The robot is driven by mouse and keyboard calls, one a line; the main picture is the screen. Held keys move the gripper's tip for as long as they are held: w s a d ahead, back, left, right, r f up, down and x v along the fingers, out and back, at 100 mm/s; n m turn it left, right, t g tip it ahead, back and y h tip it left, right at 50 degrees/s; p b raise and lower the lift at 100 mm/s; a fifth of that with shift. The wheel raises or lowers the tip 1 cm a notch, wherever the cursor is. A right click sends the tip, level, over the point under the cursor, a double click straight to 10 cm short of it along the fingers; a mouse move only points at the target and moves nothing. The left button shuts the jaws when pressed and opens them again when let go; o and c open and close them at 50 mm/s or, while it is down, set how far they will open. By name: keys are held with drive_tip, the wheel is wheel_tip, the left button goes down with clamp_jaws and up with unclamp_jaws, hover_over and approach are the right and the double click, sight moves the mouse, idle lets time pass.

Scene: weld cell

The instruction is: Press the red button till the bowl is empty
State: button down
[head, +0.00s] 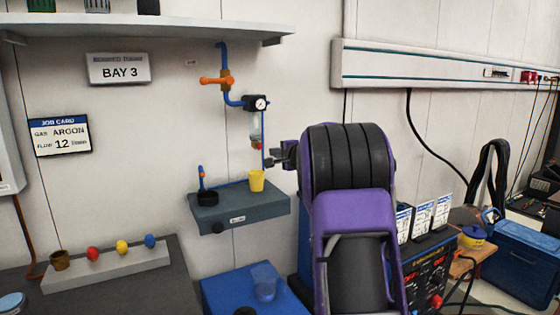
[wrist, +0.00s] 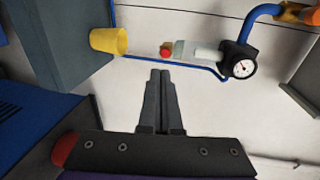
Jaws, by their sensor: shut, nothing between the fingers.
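The clear bowl (head: 255,127) hangs under the pressure gauge on the wall pipe; in the wrist view it is a pale cylinder (wrist: 198,52). Its liquid level is too small to tell. The red button (head: 257,146) is at the bowl's lower end, and it also shows in the wrist view (wrist: 167,49). A yellow cup (head: 257,181) stands upright on the grey shelf below the button; the wrist view shows it too (wrist: 108,41). My gripper (wrist: 160,74) is shut and empty, its tips close to the button but apart from it in the picture.
The gauge (wrist: 243,68) and blue pipe (head: 223,60) with an orange handle are beside the bowl. Red, yellow and blue knobs sit on a rail (head: 110,266) at left. A welder (head: 430,275) stands at right.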

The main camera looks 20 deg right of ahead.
drive_tip(key=shift+s+r, duration=0.15)
drive_tip(key=shift+s, duration=0.7)
drive_tip(key=shift+s+r, duration=0.1)
drive_tip(key=shift+s, duration=0.7)
drive_tip(key=shift+b, duration=0.35)
